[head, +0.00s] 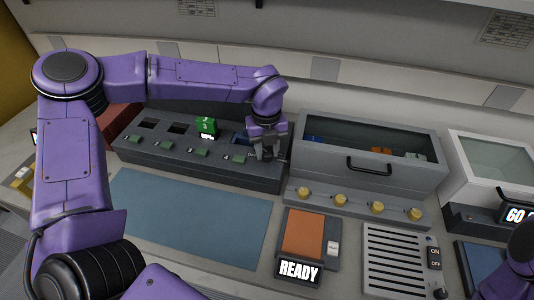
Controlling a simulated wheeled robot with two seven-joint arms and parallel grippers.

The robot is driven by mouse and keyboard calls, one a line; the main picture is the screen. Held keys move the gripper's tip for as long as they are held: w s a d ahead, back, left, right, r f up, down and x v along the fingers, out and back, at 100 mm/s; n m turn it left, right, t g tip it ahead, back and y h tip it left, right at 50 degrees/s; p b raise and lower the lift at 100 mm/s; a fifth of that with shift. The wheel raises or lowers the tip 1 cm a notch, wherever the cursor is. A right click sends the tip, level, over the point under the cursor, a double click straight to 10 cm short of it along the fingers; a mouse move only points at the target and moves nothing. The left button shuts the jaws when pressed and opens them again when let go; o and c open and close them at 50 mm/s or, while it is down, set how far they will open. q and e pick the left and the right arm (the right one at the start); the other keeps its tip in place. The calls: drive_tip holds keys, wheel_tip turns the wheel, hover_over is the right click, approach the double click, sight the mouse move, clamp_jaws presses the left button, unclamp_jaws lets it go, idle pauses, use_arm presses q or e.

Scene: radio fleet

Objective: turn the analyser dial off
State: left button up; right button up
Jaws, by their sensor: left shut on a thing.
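My left gripper (268,152) reaches down at the right end of the dark grey slotted rack (160,157). It is shut on a dark thing there, mostly hidden by the fingers, so I cannot tell what it is. No dial clearly labelled as the analyser's shows. A grey unit with READY on its screen (299,271) and an orange pad (303,233) stands at the front middle. A slatted grey unit (395,262) to its right has an ON/OFF panel (435,258) and a small dark knob (440,293). My right gripper is out of view.
A green block (207,126) stands in the rack. A glass-lidded box (495,165) stands at the right. The blue mat (185,215) is clear. My right arm shows at the lower right.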

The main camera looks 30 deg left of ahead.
sight(266, 152)
use_arm(q)
drive_tip(key=n+b, duration=0.4)
drive_tip(key=n, duration=0.1)
drive_tip(key=shift+f, duration=0.1)
drive_tip(key=shift+n+b, duration=0.9)
drive_tip(key=shift+n, duration=0.2)
drive_tip(key=shift+r, duration=0.2)
drive_tip(key=o, duration=1)
drive_tip(key=shift+o, duration=0.2)
wheel_tip(266, 152, up, 10)
drive_tip(key=shift+r+b, duration=0.25)
drive_tip(key=shift+b, duration=0.1)
